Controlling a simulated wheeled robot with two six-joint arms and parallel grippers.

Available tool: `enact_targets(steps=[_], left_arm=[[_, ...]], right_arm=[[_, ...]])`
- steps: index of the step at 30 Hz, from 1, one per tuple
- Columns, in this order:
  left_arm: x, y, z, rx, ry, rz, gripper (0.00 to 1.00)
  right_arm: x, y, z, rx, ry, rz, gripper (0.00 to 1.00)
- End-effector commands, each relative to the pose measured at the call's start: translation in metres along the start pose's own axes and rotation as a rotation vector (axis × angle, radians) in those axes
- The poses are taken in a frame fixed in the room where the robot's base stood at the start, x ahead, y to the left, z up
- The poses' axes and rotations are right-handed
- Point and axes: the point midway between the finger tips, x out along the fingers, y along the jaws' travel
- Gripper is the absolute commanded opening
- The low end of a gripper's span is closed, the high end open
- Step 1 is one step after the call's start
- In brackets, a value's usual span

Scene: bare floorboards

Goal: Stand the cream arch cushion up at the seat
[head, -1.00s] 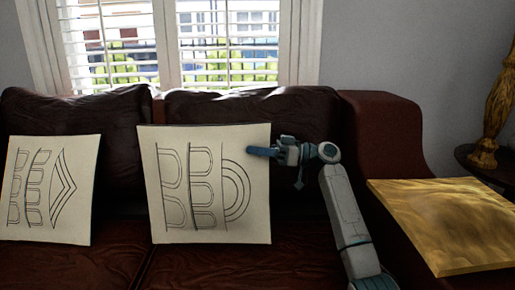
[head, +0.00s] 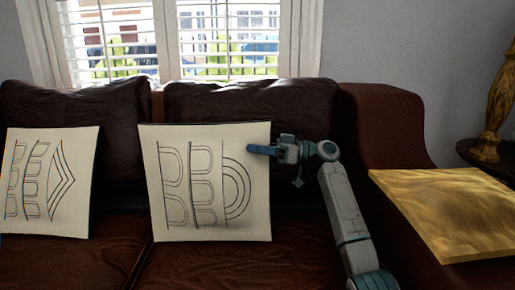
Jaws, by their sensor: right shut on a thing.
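The cream arch cushion (head: 180,222) is upright in front of the sofa's middle backrest, its line-drawn arches facing me. Its lower edge is over the seat (head: 215,265); I cannot tell whether it touches. My right gripper (head: 262,150) is shut on the upper part of the cushion's right side. The arm rises from the lower right. A second cream cushion (head: 80,190), with arches and a nested chevron, leans on the backrest at the left. My left gripper is not in view.
A dark red leather sofa arm (head: 375,115) stands at the right. A gold lamp base (head: 497,105) stands on a dark side table at the far right. A blinded window is behind the sofa.

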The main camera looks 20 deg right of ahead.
Motion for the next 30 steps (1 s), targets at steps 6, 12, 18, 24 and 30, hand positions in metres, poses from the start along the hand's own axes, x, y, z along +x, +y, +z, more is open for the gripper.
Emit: enact_targets(steps=[6,12,18,24,30], left_arm=[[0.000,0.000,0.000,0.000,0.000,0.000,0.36],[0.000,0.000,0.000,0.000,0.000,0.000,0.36],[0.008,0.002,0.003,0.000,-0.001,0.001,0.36],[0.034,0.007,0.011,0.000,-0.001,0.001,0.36],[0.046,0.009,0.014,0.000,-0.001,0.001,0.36]], right_arm=[[0.000,0.000,-0.001,-0.001,0.002,-0.001,0.55],[0.000,0.000,0.001,0.001,-0.002,0.000,0.55],[0.001,-0.004,-0.009,-0.001,-0.001,0.000,0.55],[0.005,-0.017,-0.034,-0.001,-0.001,0.000,0.55],[0.009,-0.048,-0.056,-0.003,-0.001,-0.001,0.55]])
